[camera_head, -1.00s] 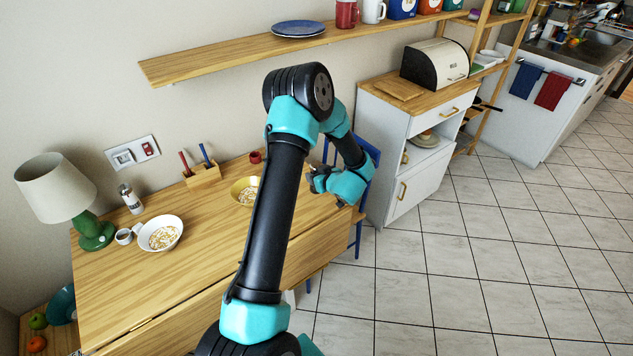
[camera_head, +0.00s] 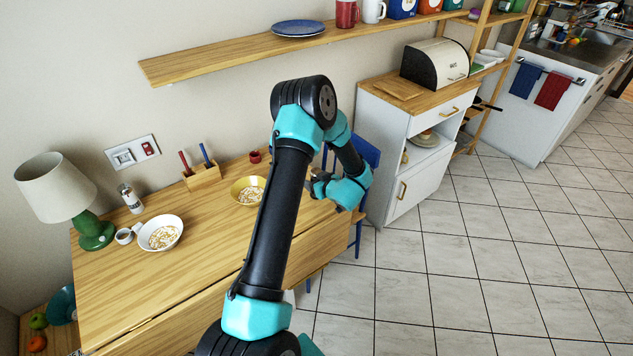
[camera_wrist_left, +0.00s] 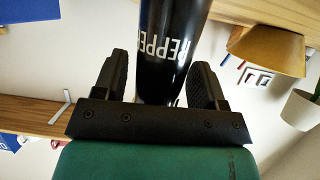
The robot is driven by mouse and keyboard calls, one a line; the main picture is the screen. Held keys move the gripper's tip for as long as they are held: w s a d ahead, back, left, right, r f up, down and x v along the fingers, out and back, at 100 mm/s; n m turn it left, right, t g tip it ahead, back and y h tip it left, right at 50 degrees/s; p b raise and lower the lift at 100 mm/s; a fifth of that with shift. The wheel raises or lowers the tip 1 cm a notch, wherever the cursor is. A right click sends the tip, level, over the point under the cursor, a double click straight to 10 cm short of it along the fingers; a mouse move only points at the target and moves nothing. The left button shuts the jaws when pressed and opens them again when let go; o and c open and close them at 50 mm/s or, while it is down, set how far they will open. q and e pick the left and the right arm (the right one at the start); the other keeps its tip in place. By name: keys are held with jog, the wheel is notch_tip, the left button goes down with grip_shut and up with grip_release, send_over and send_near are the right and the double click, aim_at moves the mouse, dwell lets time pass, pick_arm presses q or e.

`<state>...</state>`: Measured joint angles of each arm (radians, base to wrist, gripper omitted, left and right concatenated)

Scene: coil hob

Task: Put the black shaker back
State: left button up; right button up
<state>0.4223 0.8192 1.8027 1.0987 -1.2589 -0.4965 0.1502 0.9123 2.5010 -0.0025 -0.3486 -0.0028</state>
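The black shaker (camera_wrist_left: 167,40), with white lettering that reads in part "PEPPE", fills the space between the two fingers in the left wrist view. Its lower part in that picture is hidden behind the gripper. My left gripper (camera_head: 316,186) is over the right end of the wooden table in the head view and appears shut on the shaker; in the left wrist view its dark fingers (camera_wrist_left: 160,78) stand at either side of it. A thin gap seems to show on the left side. My right gripper is out of view.
A pale shaker with a dark cap (camera_head: 130,198) stands at the table's left, near a small cup (camera_head: 124,236) and a white bowl (camera_head: 160,234). A yellow bowl (camera_head: 247,190) and a wooden pen holder (camera_head: 203,177) are nearer my arm. A wall shelf (camera_head: 215,57) runs above.

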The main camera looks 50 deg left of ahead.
pick_arm(q)
jog(key=shift+o, duration=0.5)
jog(key=shift+r, duration=0.2)
jog(key=v, duration=1.2)
jog(key=shift+f, duration=0.15)
